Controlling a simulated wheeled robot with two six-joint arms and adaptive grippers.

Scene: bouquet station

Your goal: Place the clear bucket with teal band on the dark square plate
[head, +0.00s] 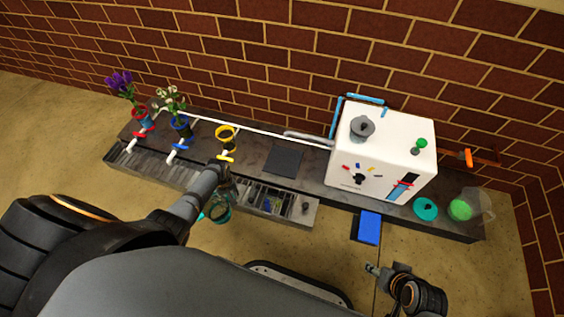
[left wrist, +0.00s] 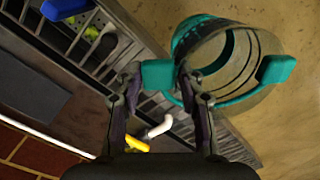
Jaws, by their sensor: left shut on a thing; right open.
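The clear bucket with teal band (head: 217,213) is held off the counter's front edge, partly hidden by my left arm. My left gripper (head: 225,190) is shut on it. In the left wrist view, the bucket (left wrist: 238,72) lies tilted with its open mouth showing, and my left gripper (left wrist: 158,85) pinches a teal tab on its band. The dark square plate (head: 284,160) lies bare on the counter, behind and right of the bucket; it also shows at the left wrist view's left edge (left wrist: 28,88). My right gripper (head: 374,269) is open and empty, low at the right.
A slatted grate (head: 285,200) runs along the counter front. Purple and white flowers stand in pots at the left, near a yellow ring holder (head: 225,134). A white machine (head: 385,150) stands right of the plate.

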